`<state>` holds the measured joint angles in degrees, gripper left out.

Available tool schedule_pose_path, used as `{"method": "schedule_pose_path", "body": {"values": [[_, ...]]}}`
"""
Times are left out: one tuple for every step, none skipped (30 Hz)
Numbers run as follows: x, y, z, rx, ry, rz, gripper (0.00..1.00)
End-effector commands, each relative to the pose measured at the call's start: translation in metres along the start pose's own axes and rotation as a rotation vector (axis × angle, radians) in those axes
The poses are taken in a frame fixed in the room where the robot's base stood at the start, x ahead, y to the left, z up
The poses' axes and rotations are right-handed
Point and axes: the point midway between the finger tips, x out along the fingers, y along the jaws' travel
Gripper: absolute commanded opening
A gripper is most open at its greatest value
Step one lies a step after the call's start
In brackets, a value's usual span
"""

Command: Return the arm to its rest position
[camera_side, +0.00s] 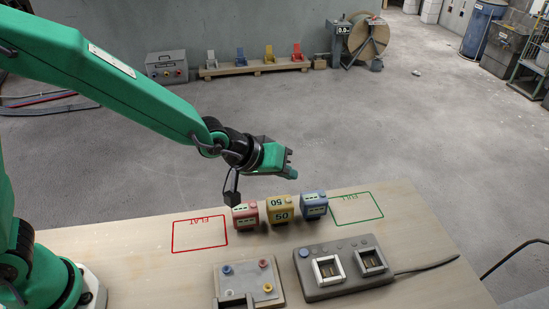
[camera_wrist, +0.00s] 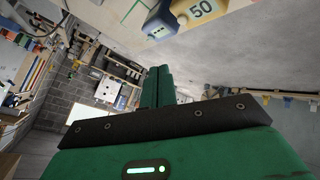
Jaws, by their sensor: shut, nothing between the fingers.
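My gripper (camera_side: 291,172) is raised above the far edge of the workbench, level and pointing right in the side view. It is shut and empty. In the wrist view its green fingers (camera_wrist: 158,86) lie together, pointing away over the room. My green arm stretches from the left of the side view, well above the bench. Nothing touches the gripper. A red block (camera_side: 245,216), a yellow block marked 50 (camera_side: 280,209) and a blue block (camera_side: 314,205) stand in a row on the bench below it. The yellow block (camera_wrist: 203,11) and blue block (camera_wrist: 160,27) also show in the wrist view.
The workbench (camera_side: 130,252) holds a red outline marked FLAT (camera_side: 200,235), a green outline marked FULL (camera_side: 357,207), a grey two-bay charger (camera_side: 343,265) with a cable, and a tray with coloured knobs (camera_side: 248,284). The bench's left part is bare. Reels and bins stand far behind.

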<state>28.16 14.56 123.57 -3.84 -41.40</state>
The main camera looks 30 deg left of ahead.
Motion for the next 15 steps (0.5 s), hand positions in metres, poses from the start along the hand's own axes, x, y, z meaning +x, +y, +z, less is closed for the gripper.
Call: {"method": "schedule_pose_path", "body": {"values": [[0.0001,0.0,0.0,0.0,0.0,0.0,0.0],[0.0001,0.0,0.0001,0.0,0.0,0.0,0.0],[0.0001,-0.0001,0.0001,0.0,0.0,0.0,0.0],[0.0001,-0.0001,0.0001,0.0,0.0,0.0,0.0],[0.0001,0.0,0.0001,0.0,0.0,0.0,0.0],[0.0001,-0.0001,0.0001,0.0,0.0,0.0,0.0],[0.0001,-0.0001,0.0001,0.0,0.0,0.0,0.0],[0.0001,-0.0001,0.0001,0.0,0.0,0.0,0.0],[-0.0001,-0.0002,-0.0001,0.0,0.0,0.0,0.0],[-0.0005,-0.0004,-0.0003,0.001,0.0,-0.001,0.0],[-0.0012,-0.0007,-0.0008,0.001,0.0,-0.002,0.0],[-0.0027,-0.0015,-0.0017,0.003,0.001,-0.004,0.0],[-0.0043,-0.0022,-0.0026,0.004,0.001,-0.006,0.0],[-0.0064,-0.0031,-0.0038,0.006,0.001,-0.008,0.0],[-0.0098,-0.0047,-0.0059,0.009,0.002,-0.012,0.0]]}}
